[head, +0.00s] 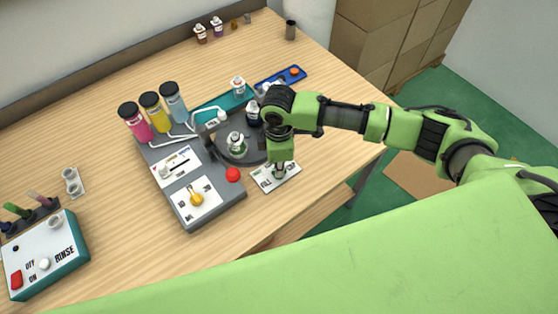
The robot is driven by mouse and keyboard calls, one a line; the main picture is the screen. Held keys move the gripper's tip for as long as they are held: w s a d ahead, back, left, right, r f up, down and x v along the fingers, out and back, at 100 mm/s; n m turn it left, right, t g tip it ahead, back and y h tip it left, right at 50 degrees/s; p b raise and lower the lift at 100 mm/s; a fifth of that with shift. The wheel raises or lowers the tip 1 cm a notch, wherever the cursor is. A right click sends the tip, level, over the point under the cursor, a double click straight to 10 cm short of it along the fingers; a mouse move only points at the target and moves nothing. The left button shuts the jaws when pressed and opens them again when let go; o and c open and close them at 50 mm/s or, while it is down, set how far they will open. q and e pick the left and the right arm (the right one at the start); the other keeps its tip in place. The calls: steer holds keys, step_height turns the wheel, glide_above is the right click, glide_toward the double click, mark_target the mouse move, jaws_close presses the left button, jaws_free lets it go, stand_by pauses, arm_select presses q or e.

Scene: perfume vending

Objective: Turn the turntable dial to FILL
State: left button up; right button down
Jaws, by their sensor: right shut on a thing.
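The white dial plate (266,183) with dark lettering lies at the front right of the dispenser, beside the turntable (225,152). My right gripper (280,168) points down over this plate and is shut on the turntable dial. The dial's knob is mostly hidden by the gripper, so I cannot tell which mark it points to. My left gripper is not in view.
The grey dispenser base (217,217) has a red button (233,174), a yellow knob (196,199) and several coloured canisters behind. Small bottles and a dark cup (291,30) stand at the back. The table's right edge is close.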

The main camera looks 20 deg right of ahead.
steer(key=n+p, duration=0.1)
steer(key=n, duration=0.1)
steer(key=shift+r+n, duration=0.1)
steer(key=shift+n, duration=0.3)
steer(key=shift+n+p, duration=0.7)
steer(key=shift+n, duration=0.9)
steer(key=c, duration=2.1)
jaws_free()
steer(key=shift+c, duration=0.2)
step_height(320, 180, up, 12)
